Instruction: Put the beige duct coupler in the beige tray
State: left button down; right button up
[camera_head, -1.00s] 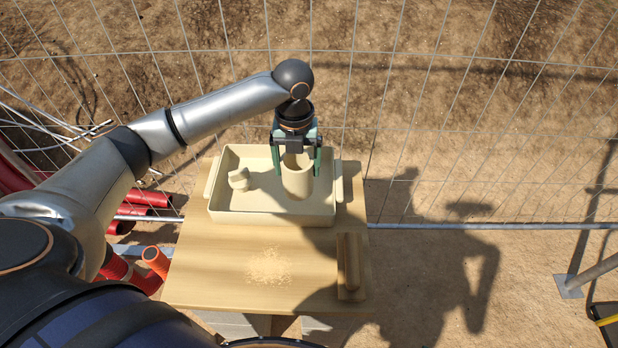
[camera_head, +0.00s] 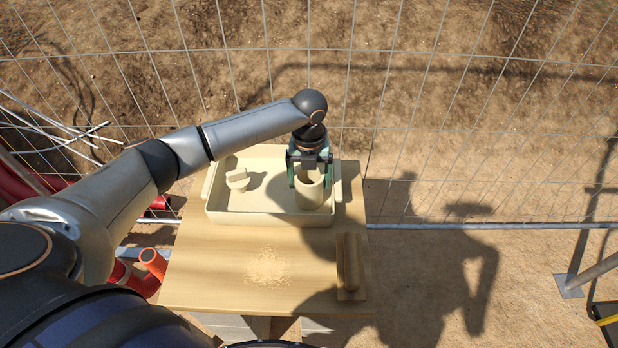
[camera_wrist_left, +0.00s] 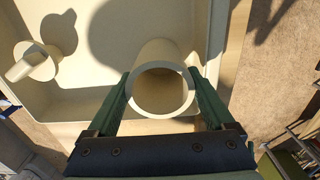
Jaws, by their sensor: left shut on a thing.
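The beige duct coupler (camera_head: 309,194) is a hollow cylinder, upright inside the right part of the beige tray (camera_head: 268,219). My left gripper (camera_head: 310,178) is shut on the coupler, with one green finger on each side of it. In the left wrist view the coupler's round open end (camera_wrist_left: 161,90) faces the camera between the two fingers. Whether its lower end touches the tray floor I cannot tell. My right gripper is not in view.
A small beige fitting (camera_head: 237,180) lies in the left part of the tray. A wooden float (camera_head: 350,262) and a patch of sawdust (camera_head: 268,267) are on the wooden table (camera_head: 210,275). Red pipes (camera_head: 152,262) lie to the left. A wire fence stands behind.

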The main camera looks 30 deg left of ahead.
pick_arm(q)
grip_release()
jog(key=shift+f, duration=0.1)
notch_tip(320, 180, up, 12)
jog(key=p, duration=0.1)
jog(key=shift+r, duration=0.2)
